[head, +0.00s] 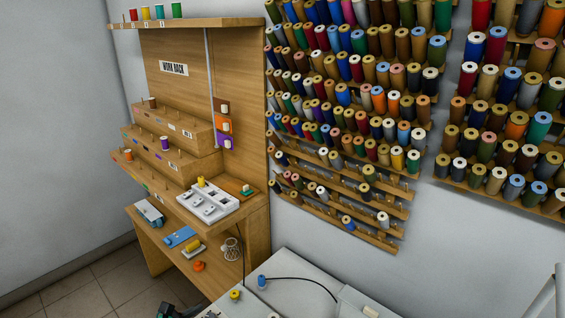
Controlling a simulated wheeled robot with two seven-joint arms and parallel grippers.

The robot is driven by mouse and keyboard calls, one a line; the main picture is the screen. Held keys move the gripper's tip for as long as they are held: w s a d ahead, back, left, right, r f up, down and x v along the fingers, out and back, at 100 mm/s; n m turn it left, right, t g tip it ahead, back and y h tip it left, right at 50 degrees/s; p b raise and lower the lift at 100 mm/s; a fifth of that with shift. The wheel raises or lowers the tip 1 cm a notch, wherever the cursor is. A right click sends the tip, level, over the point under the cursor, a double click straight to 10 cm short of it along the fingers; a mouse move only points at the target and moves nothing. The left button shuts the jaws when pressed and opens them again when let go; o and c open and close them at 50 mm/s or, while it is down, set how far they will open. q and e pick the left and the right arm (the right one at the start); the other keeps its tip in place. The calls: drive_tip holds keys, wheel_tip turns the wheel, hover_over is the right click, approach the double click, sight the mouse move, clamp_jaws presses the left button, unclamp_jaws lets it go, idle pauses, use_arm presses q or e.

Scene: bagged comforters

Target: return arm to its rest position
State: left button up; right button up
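A dark shape (180,311) at the bottom edge, left of the white table, looks like the tip of my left gripper. It is cut off by the frame, so its opening and anything in it cannot be made out. My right gripper is not in view. The wooden work rack (205,60) stands against the wall at left, with thread spools on its top shelf and steps.
Wall racks of many spools (350,95) hang behind. A pale bar (541,302) crosses the lower right corner. Tiled floor (85,290) shows clear at lower left.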

use_arm(q)
drive_tip(key=s+d+m+g+y, duration=0.1)
drive_tip(key=s+m+g+y, duration=0.6)
drive_tip(key=s+m, duration=2.2)
wheel_tip(320, 180, down, 32)
drive_tip(key=w+m+g+h, duration=0.1)
drive_tip(key=w+m+g, duration=0.1)
drive_tip(key=s+a+f+g, duration=0.1)
drive_tip(key=s+a+f, duration=0.2)
drive_tip(key=s+f, duration=1.6)
drive_tip(key=shift+s+a+f, duration=0.15)
drive_tip(key=shift+s+a, duration=0.05)
drive_tip(key=shift+s, duration=0.1)
